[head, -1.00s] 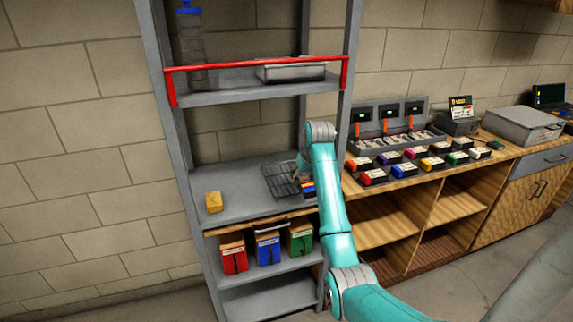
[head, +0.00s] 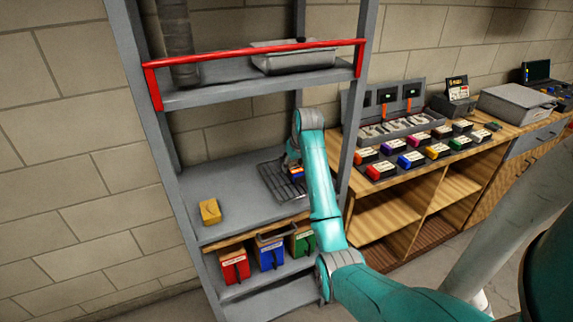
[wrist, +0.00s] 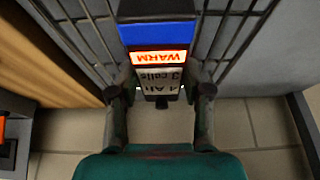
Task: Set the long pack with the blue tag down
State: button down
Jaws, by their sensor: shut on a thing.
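My gripper (wrist: 160,95) is shut on the long pack (wrist: 158,60), one finger on each side of it. The pack has a blue tag at its far end, a lit orange label reading WARM and a pale label reading 3 cells. In the head view the pack (head: 297,172) shows small and partly hidden by my arm, over the right part of a dark wire rack (head: 274,184). The rack's bars also show on both sides of the pack in the wrist view (wrist: 80,42). I cannot tell whether the pack touches the rack.
The rack lies on a grey shelf (head: 240,175), with a yellow block (head: 209,211) to its left. Red, blue and green bins (head: 270,253) stand below. Shelf uprights and a red rail (head: 255,52) frame the space. Several packs (head: 411,159) sit on the wooden bench at right.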

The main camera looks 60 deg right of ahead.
aim_at(297, 171)
jog(key=shift+f, duration=0.3)
jog(key=shift+f, duration=0.15)
jog(key=c, duration=0.5)
grip_release()
jog(key=shift+v, duration=3.9)
